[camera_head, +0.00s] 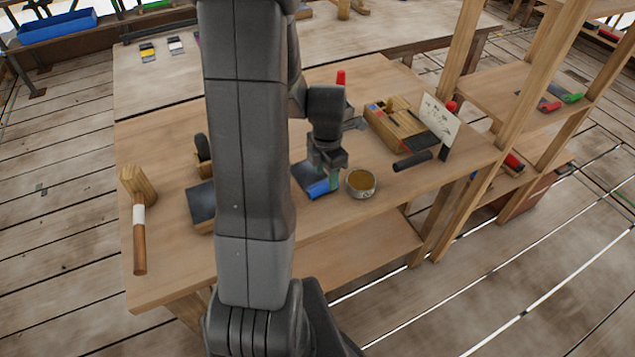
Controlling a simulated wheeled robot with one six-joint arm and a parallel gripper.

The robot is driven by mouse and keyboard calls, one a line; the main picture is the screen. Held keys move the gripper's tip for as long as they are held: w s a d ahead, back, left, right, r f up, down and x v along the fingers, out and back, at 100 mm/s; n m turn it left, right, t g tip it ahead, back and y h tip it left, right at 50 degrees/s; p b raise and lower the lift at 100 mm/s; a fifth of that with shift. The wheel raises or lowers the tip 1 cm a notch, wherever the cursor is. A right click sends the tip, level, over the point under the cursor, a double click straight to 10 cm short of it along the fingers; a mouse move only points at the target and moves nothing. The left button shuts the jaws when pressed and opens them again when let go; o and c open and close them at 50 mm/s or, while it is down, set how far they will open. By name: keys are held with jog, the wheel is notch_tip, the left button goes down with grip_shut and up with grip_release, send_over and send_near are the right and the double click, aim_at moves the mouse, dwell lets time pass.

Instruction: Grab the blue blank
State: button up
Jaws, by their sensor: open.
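The blue blank (319,190) is a small blue cylinder lying near the front edge of the workbench (350,215), at a dark flat pad (304,177). My gripper (329,176) points down right at the blank, with its fingers open. One greenish fingertip shows close to the blank's right end. The other finger is hard to make out, so I cannot tell whether the jaws straddle the blank or touch it. My arm covers the bench to the left of the pad.
A round tin (361,183) stands just right of the gripper. A dark cylinder (412,160), a wooden tool box (396,128) and a propped drawing (439,121) are further right. A mallet (139,220) lies at the left edge. Shelf posts (490,150) rise at right.

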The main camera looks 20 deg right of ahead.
aim_at(323, 186)
jog(key=shift+w+a+f+p, duration=0.1)
jog(key=shift+a+f+p, duration=0.05)
jog(key=shift+f, duration=0.95)
jog(key=shift+w+a+f+p, duration=0.1)
jog(key=shift+f+p, duration=0.05)
jog(key=shift+f, duration=0.95)
grip_shut()
